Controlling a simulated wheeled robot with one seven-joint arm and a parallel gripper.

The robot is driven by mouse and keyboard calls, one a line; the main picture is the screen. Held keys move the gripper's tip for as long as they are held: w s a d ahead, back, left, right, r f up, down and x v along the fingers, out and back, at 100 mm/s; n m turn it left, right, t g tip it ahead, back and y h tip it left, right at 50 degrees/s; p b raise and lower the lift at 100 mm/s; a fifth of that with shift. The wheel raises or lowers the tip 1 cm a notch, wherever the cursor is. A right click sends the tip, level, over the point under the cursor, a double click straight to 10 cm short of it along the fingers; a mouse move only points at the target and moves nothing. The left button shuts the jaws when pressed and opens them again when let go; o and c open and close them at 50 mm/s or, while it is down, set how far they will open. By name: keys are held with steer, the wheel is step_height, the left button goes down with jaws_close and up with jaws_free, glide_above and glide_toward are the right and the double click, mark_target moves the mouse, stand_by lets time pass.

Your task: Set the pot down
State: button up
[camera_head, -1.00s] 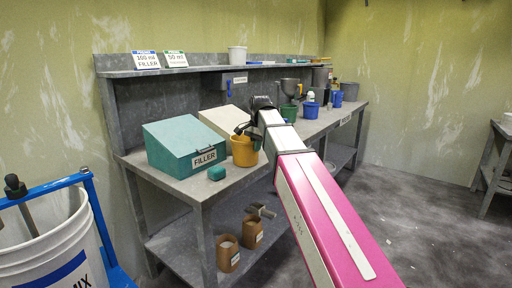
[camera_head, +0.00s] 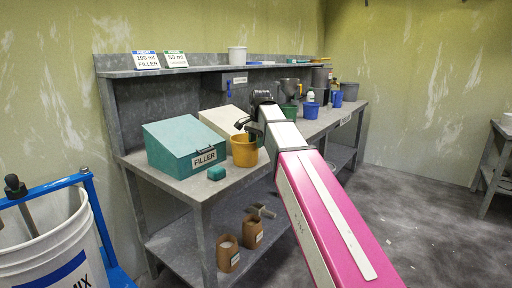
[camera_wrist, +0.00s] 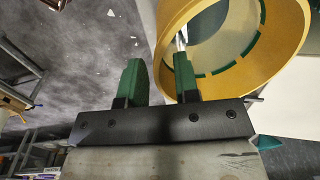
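The yellow pot (camera_head: 244,151) stands upright on the grey bench, just right of the teal filler box. My gripper (camera_head: 241,125) is at the pot's upper rim in the head view. In the wrist view, the pot (camera_wrist: 282,50) shows its open mouth, with a dashed green band inside. My gripper (camera_wrist: 160,80) has its two green fingers apart, with a gap between them. The right finger overlaps the pot's mouth and the left finger is outside, beside the pot's wall. I cannot tell whether either finger touches the wall.
The teal filler box (camera_head: 186,144) and a small teal block (camera_head: 216,173) are left of the pot. Green (camera_head: 288,112) and blue (camera_head: 310,110) containers stand farther along the bench. A white mix bucket (camera_head: 50,250) is at lower left.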

step_height(320, 180, up, 10)
steer(key=shift+s+d, duration=0.3)
steer(key=shift+d, duration=0.1)
